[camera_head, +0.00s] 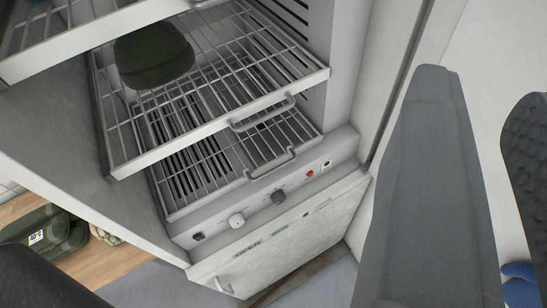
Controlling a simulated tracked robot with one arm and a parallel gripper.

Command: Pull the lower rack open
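The lower rack (192,182) is a wire shelf at the bottom of a pale grey cabinet, just above the control panel. Its front edge carries a grey bar handle (272,165). The rack sits inside the cabinet, and the rack above hides part of it. My gripper (485,92) shows at the right, with a large grey finger and a dark textured part apart from each other. It looks open, with nothing between these parts. It appears clear of the lower rack's handle, though the exact distance is hard to tell.
A middle rack (222,125) with its own handle juts out above, bearing a dark green cap (153,55). Another rack (75,45) is at upper left. The control panel (255,207) has knobs. A green bag (50,232) lies at lower left.

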